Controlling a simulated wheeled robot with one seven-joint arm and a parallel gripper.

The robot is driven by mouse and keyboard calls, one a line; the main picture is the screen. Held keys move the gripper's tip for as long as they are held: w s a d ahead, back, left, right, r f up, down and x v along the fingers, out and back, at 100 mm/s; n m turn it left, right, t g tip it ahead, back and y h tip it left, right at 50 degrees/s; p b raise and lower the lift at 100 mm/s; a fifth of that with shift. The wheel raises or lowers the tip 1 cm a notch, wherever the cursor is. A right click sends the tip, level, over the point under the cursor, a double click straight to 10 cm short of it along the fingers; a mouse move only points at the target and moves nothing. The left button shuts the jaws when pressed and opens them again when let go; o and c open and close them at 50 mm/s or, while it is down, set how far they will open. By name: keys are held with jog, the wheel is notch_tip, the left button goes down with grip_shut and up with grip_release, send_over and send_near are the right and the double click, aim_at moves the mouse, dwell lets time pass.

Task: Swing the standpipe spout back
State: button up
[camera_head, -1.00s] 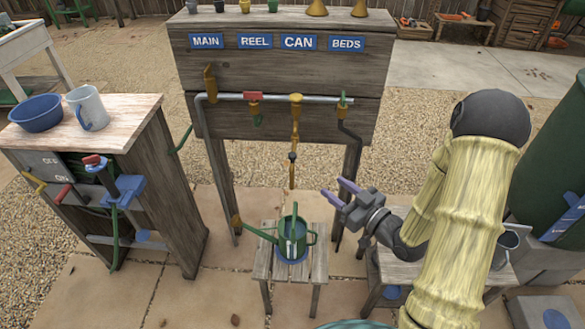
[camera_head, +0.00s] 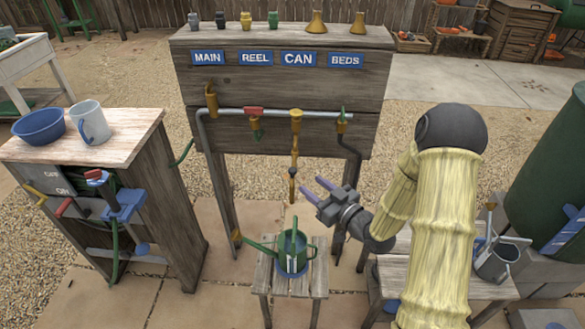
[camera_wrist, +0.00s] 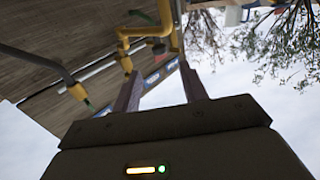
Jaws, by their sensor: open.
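The yellow standpipe spout (camera_head: 295,150) hangs from the pipe under the CAN sign (camera_head: 298,59), its lower end above the green watering can (camera_head: 291,252). My gripper (camera_head: 314,189) is open and empty, just right of the spout's lower end, with its purple fingers pointing up and left. I see no contact. In the wrist view a bent yellow pipe (camera_wrist: 137,32) shows beyond the two open fingers (camera_wrist: 163,90), and nothing is between the fingers. I cannot tell how far it is from them.
The watering can stands on a small wooden stool (camera_head: 318,277). A wooden cabinet (camera_head: 150,150) with a blue bowl (camera_head: 39,127) and a mug (camera_head: 90,122) stands on the left. A low bench (camera_head: 405,285) is at the right.

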aim_at(295, 172)
jog(key=p+x, duration=0.1)
jog(key=x, duration=0.8)
jog(key=shift+w+a, duration=0.15)
jog(key=shift+a, duration=0.05)
jog(key=shift+c, duration=0.2)
grip_shut()
